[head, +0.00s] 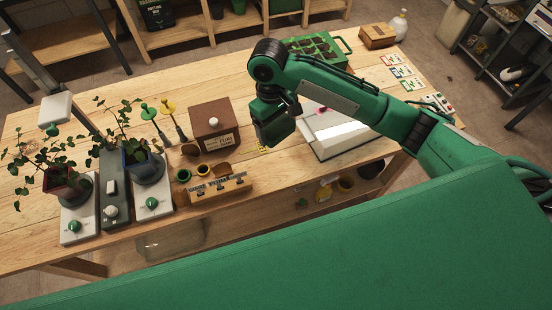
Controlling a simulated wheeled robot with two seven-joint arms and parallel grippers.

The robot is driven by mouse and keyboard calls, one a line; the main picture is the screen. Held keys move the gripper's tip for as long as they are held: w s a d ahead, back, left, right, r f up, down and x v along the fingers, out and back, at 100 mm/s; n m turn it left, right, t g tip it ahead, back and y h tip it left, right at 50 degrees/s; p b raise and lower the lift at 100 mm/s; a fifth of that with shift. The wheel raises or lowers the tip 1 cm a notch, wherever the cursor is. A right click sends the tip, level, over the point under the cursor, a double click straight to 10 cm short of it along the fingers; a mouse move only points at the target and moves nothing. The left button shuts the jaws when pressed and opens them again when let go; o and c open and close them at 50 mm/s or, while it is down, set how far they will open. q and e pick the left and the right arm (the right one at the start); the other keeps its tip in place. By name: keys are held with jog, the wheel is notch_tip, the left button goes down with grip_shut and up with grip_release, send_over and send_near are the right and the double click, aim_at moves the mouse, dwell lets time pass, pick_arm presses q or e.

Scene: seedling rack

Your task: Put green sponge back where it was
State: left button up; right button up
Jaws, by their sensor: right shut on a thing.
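My right arm comes in from the right over the table, and my right gripper (274,126) points down above the wooden table (282,172). It is between the brown box with a white knob and a white tray. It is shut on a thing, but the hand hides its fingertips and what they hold. I cannot make out the green sponge anywhere; it may be hidden by the hand. My left gripper is not in view.
The brown box (211,127) and a small wooden rack (220,191) stand left of the hand. The white tray (345,138) is to its right. Two potted plants (66,183) (145,168) stand at the left. A green seedling tray (341,44) is at the back.

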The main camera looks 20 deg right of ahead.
aim_at(278, 165)
notch_tip(278, 165, down, 16)
jog(key=shift+f+p, duration=0.15)
jog(key=shift+p, duration=0.8)
jog(key=o, duration=0.8)
jog(key=shift+f, duration=0.1)
jog(key=shift+o, duration=0.2)
jog(key=r, duration=0.4)
jog(key=w+r+b, duration=0.1)
jog(key=r, duration=0.3)
jog(key=r+b, duration=0.1)
jog(key=r, duration=0.3)
jog(key=shift+w+a+r, duration=0.1)
jog(key=shift+w+a, duration=0.2)
